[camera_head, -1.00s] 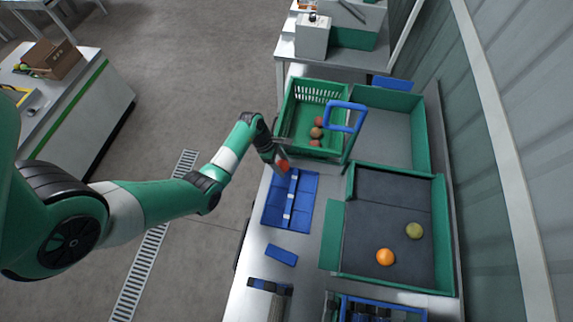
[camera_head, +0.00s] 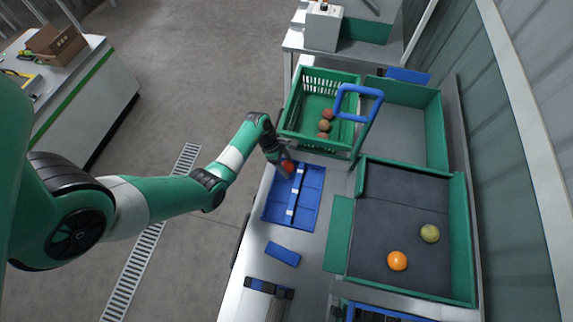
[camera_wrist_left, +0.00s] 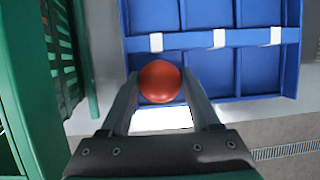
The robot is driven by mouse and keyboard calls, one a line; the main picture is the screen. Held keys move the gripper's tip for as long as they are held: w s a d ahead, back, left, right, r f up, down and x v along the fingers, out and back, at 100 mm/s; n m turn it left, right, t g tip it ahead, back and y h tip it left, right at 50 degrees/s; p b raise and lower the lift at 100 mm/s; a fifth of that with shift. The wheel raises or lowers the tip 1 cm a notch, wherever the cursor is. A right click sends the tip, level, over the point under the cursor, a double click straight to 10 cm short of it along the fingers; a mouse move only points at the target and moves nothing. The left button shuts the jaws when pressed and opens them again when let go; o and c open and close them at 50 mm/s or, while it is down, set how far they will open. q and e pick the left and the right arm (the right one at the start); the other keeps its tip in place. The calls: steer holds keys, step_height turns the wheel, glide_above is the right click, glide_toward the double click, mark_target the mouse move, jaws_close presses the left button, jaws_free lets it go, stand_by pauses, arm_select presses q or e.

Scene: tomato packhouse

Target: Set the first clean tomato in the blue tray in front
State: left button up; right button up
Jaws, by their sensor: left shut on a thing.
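My left gripper (camera_head: 286,166) is shut on a red tomato (camera_wrist_left: 159,82). In the head view it is over the far left end of the blue tray (camera_head: 281,206). The tray also shows in the left wrist view (camera_wrist_left: 256,60), behind the tomato; it has compartments and a blue bar with white clips. The tomato overlaps the tray's edge in that view, and I cannot tell its height above the tray. The tray compartments that I can see are empty. My right gripper is not in view.
A green crate (camera_head: 296,103) with several tomatoes stands just beyond the tray. A blue square frame (camera_head: 358,88) rises beside it. A dark-floored green bin (camera_head: 385,188) at the right holds an orange fruit (camera_head: 397,261) and a yellow-green one (camera_head: 430,233). A blue block (camera_head: 283,254) lies nearer.

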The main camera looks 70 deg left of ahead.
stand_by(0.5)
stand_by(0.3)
arm_select(q)
steer(key=o, duration=1)
steer(key=c, duration=0.3)
steer(key=shift+c, duration=0.2)
steer(key=shift+p, duration=0.3)
step_height(320, 180, up, 6)
steer(key=p, duration=0.6)
steer(key=shift+r+p, duration=0.1)
steer(key=shift+p, duration=0.3)
